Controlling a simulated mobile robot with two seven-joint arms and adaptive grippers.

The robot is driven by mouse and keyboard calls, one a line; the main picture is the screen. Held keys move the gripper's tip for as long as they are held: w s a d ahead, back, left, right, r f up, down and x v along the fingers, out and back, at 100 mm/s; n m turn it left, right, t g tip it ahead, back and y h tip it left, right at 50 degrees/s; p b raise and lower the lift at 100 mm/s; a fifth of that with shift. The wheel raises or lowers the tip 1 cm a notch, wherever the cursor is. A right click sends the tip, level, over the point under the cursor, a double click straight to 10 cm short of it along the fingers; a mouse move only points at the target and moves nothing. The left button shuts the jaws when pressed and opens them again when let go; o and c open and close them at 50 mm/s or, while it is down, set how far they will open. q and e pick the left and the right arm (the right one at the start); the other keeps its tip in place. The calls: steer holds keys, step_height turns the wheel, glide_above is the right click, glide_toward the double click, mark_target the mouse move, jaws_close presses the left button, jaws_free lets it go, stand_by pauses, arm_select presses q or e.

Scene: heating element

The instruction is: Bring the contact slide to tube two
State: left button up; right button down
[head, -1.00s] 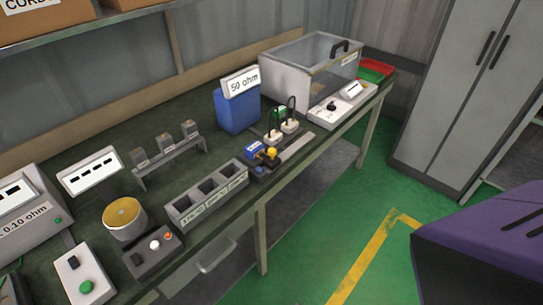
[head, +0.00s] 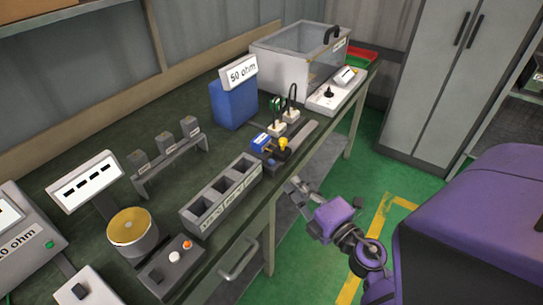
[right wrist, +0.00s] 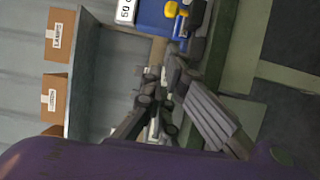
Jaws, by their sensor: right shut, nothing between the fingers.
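A small carriage with a yellow knob (head: 284,143), likely the contact slide, sits at the near end of a grey rail (head: 302,133) along the bench's front edge. A blue block (head: 261,140) is beside it. I cannot tell which part is tube two. My right gripper (head: 292,186) is in front of the bench edge, apart from and below the yellow knob. In the right wrist view the gripper (right wrist: 165,75) looks shut and empty, with the yellow knob (right wrist: 172,9) beyond it. My left gripper is not in view.
White plugs with black leads (head: 291,115) stand behind the rail. A blue box with a 50 ohm sign (head: 233,103) is at the back. A three-slot grey holder (head: 220,195) is left of the carriage. A clear-lidded case (head: 290,65) stands at the far end.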

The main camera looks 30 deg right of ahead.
mark_target(282, 148)
steer(key=w+p, duration=0.1)
steer(key=w, duration=0.9)
steer(key=shift+p, duration=0.35)
steer(key=shift+w+d+f, duration=0.1)
steer(key=shift+w+d, duration=0.75)
steer(key=shift+d, duration=0.05)
steer(key=shift+w+d, duration=0.4)
steer(key=shift+d, duration=0.05)
steer(key=shift+w, duration=0.1)
steer(key=shift+d, duration=0.15)
